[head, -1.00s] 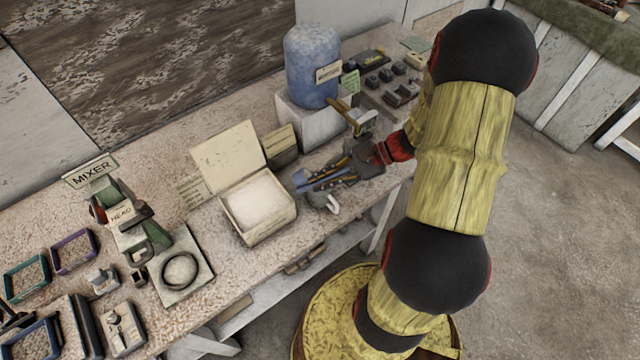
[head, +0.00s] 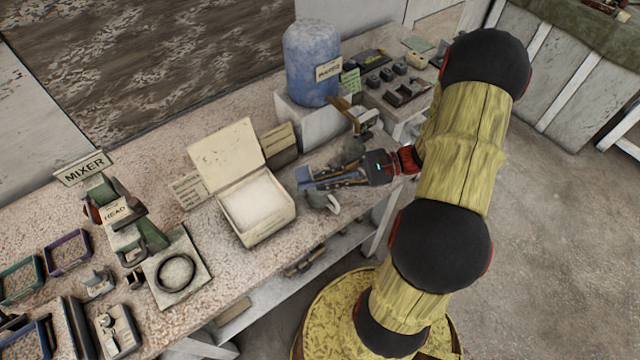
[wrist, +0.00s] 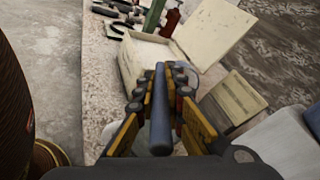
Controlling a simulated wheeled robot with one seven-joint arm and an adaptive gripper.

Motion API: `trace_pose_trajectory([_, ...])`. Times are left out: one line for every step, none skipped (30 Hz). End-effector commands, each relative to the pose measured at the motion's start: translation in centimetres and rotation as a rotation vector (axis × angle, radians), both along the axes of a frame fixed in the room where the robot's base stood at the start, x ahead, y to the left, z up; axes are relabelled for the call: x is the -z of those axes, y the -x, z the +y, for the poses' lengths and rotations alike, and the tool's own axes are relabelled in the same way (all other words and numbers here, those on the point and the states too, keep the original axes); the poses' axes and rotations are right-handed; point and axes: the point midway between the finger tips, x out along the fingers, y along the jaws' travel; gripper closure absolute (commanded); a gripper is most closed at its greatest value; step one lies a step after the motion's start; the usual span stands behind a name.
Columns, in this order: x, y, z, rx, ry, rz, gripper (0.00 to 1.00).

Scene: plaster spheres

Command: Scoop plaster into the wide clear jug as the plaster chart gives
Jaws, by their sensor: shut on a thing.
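My gripper (head: 335,179) is shut on a blue-grey handle, likely the scoop's; it stands between the fingers in the wrist view (wrist: 160,112). The scoop's far end is hard to make out. My gripper is above the bench, right of an open box of white plaster (head: 257,203), apart from it. The box also shows ahead of the fingers in the wrist view (wrist: 132,66). A grey vessel with a pale handle (head: 331,203) stands just below my gripper, partly hidden; I cannot tell whether it is the wide clear jug. Cards (head: 280,146) stand behind the box, their writing unreadable.
A blue drum (head: 312,65) stands on a pale block behind my gripper, with a tap beside it. The mixer (head: 120,215) and a plate with a dark ring (head: 176,271) are to the left. Coloured trays (head: 68,252) lie farther left.

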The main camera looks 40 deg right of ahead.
Motion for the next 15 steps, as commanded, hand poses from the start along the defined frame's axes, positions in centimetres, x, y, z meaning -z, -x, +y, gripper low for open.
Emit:
trace_pose_trajectory([0.1,0.0,-0.1,0.001,-0.012,-0.006,1.0])
trace_pose_trajectory([0.1,0.0,-0.1,0.001,-0.015,-0.009,1.0])
trace_pose_trajectory([0.0,0.0,-0.1,0.001,-0.019,-0.012,1.0])
trace_pose_trajectory([0.0,0.0,-0.1,0.0,-0.018,-0.011,1.0])
trace_pose_trajectory([-0.1,0.0,-0.1,0.0,-0.014,-0.009,1.0])
trace_pose_trajectory([-0.4,0.0,0.0,-0.001,-0.003,-0.005,1.0])
trace_pose_trajectory([-0.6,-0.1,0.0,-0.002,0.008,0.001,1.0])
trace_pose_trajectory([-0.7,-0.1,0.1,-0.002,0.021,0.007,1.0])
trace_pose_trajectory([-0.9,-0.1,0.2,-0.003,0.04,0.017,1.0])
trace_pose_trajectory([-1.0,-0.1,0.3,-0.003,0.058,0.025,1.0])
trace_pose_trajectory([-1.2,-0.2,0.3,-0.004,0.072,0.031,1.0])
trace_pose_trajectory([-1.3,-0.2,0.4,-0.004,0.094,0.042,1.0])
trace_pose_trajectory([-1.4,-0.2,0.5,-0.004,0.111,0.05,1.0])
trace_pose_trajectory([-1.4,-0.3,0.6,-0.004,0.126,0.059,1.0])
trace_pose_trajectory([-1.5,-0.3,0.7,-0.004,0.147,0.069,1.0])
